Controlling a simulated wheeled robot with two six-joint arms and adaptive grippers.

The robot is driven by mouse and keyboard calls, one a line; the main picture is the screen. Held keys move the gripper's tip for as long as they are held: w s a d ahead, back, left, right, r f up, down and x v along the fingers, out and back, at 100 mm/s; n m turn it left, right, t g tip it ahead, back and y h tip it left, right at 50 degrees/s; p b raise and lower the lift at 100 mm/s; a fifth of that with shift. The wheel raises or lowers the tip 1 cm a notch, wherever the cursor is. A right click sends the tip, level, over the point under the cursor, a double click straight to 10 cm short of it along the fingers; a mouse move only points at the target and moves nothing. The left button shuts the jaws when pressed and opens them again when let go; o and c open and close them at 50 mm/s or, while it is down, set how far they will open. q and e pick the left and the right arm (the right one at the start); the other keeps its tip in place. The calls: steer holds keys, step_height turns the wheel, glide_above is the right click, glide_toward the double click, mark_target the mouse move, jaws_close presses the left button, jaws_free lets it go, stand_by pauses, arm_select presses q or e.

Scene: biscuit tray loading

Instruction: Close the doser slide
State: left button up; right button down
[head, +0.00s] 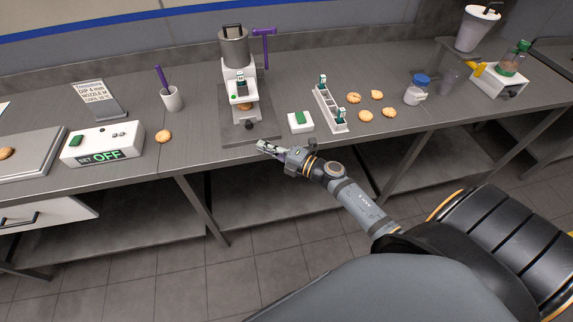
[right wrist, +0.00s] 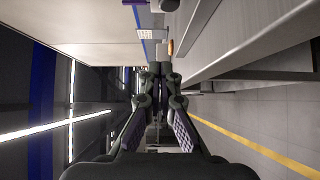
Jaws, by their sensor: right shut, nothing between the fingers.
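The machine with a metal pot (head: 234,47) and white body (head: 239,72) stands near the middle of the back bench in the head view. It looks like the doser, but I cannot tell which part is its slide or how far open it is. A black knob (head: 249,125) shows low at its front, and a biscuit sits under its body. My right gripper (head: 262,147) is shut and empty, at the bench's front edge just below the machine's base plate. Its fingers meet in the right wrist view (right wrist: 160,72). My left gripper is not in view.
A small white box with a green top (head: 300,122) and a grey rack (head: 331,112) stand right of the machine. Left are a purple-handled tool in a cup (head: 172,99) and a box reading OFF (head: 102,144).

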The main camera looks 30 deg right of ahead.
steer(key=s+d+f+m+g+h+b, duration=0.1)
steer(key=s+d+f+m+g+h, duration=0.1)
steer(key=s+d+m+h, duration=0.45)
steer(key=s+d+f+m+g+h+b, duration=0.1)
steer(key=d+f+m+h, duration=0.3)
steer(key=m, duration=0.6)
steer(key=s+a+f+m+g, duration=0.1)
steer(key=s+a+m+g, duration=0.25)
steer(key=s, duration=0.35)
steer(key=s+a+f+m+g, duration=0.1)
steer(key=s+a+m+g, duration=0.15)
steer(key=s+g, duration=0.35)
steer(key=s+d+f+m, duration=0.1)
steer(key=s+f, duration=0.2)
steer(key=f, duration=1.1)
steer(key=s+d+f, duration=0.2)
steer(key=f, duration=1.3)
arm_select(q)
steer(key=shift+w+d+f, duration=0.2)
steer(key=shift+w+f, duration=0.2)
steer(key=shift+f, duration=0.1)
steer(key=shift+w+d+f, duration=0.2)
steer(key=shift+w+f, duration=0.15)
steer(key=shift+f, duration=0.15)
arm_select(e)
steer(key=s+f+g, duration=0.1)
steer(key=s+f, duration=1.2)
steer(key=s, duration=0.4)
steer(key=shift+d+f, duration=0.25)
steer(key=shift+d, duration=0.2)
